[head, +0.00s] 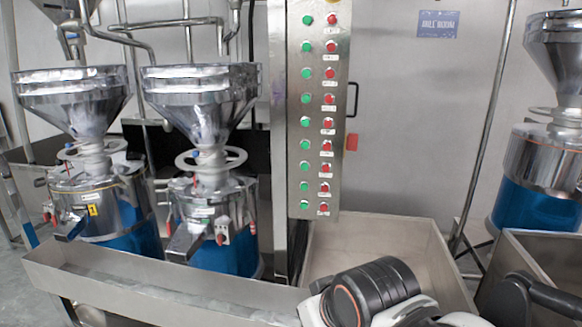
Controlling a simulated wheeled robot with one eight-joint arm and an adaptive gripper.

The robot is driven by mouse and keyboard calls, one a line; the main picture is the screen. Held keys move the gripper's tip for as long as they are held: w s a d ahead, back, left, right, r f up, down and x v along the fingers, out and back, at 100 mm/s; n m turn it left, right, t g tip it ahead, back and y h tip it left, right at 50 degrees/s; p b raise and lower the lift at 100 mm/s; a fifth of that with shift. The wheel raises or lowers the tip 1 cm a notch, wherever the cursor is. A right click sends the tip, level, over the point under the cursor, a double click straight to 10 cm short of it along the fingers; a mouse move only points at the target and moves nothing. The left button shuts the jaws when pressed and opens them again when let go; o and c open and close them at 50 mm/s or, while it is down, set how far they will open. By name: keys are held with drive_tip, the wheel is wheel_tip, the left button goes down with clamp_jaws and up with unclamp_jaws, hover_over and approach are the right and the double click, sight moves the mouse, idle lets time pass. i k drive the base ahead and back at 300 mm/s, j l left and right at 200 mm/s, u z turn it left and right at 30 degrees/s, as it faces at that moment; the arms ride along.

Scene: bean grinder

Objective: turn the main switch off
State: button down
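A tall steel control panel (318,58) stands upright at the middle of the head view. It carries a column of green buttons (305,98) on the left and a column of red buttons (329,98) on the right, with small labels under the red ones. The panel's top is cut off by the picture's edge, where part of a yellowish piece (336,3) shows. I cannot tell which control is the main switch, or its state. White and black parts of my own arm show low in front, below the panel. I cannot make out my gripper's fingers in this view.
Two steel grinders with funnel hoppers (200,95) and blue bases stand at left, another (545,150) at right. A long steel trough (150,285) crosses the lower left. A steel bin (425,240) sits below the panel. A dark handle (352,100) and red tag (351,141) are beside it.

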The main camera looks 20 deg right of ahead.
sight(352, 138)
drive_tip(key=l+z, duration=0.15)
drive_tip(key=l, duration=1.45)
